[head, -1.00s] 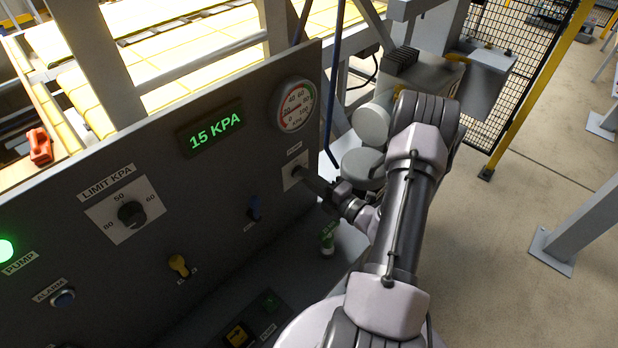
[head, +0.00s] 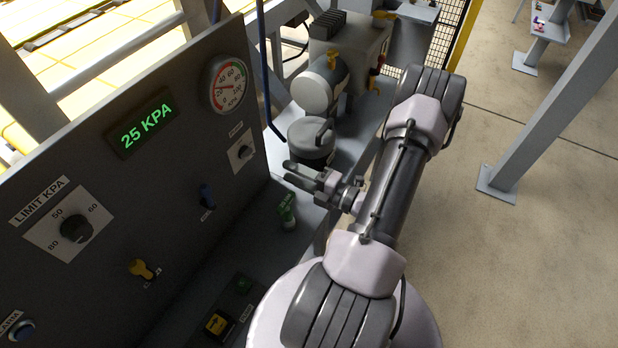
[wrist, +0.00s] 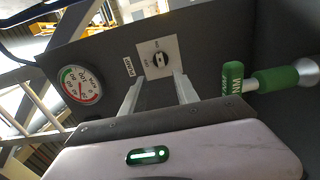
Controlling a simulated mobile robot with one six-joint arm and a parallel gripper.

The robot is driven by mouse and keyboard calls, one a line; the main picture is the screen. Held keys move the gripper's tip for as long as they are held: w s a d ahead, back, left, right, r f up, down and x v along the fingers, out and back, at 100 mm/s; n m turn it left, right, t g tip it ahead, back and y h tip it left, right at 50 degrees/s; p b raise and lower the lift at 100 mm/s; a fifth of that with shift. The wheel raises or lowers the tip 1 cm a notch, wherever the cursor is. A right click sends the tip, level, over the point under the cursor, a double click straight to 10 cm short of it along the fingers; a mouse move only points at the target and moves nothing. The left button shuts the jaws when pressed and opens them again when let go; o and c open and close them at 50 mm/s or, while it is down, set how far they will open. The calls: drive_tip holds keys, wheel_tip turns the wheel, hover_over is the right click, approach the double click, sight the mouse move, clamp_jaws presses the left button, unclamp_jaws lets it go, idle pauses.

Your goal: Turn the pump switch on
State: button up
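The pump switch (head: 243,151) is a small dark rotary knob on a white plate, at the right end of the dark control panel (head: 110,215). It also shows in the wrist view (wrist: 161,60), ahead of and between my fingers. The green display (head: 141,123) reads 25 KPA, and the round gauge (head: 229,84) sits above the switch.
A green-handled part (head: 287,211) stands below the switch. Grey cylindrical machinery (head: 312,138) stands behind my gripper. The floor (head: 550,240) at right is open.

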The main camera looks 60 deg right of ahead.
drive_tip(key=s, duration=0.5)
drive_tip(key=shift+s+d, duration=0.15)
drive_tip(key=shift+s, duration=0.25)
